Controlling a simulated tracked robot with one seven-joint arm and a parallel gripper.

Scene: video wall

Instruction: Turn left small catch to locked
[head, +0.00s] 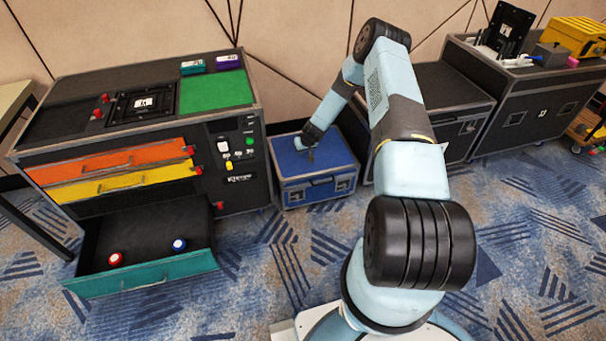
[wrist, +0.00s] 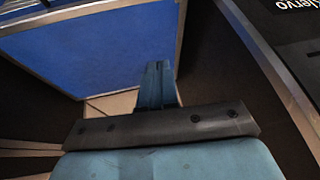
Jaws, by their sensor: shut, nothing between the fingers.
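A blue case (head: 331,156) with metal edges stands on the carpet, lid down. Its front bears a left small catch (head: 295,196) and a right catch (head: 343,184), with a handle between them. The catches are too small to tell how they are turned. My gripper (head: 310,155) is over the blue lid, apart from the left catch. In the wrist view, my gripper (wrist: 157,68) is shut and empty, with the blue case's panel (wrist: 95,50) behind it. The left catch cannot be made out in the wrist view.
A black cabinet (head: 236,172) stands close at the case's left. Its teal drawer (head: 150,275) is pulled out, with a red and a blue knob-like item inside. A dark case (head: 445,85) stands at the right. Carpet before the blue case is clear.

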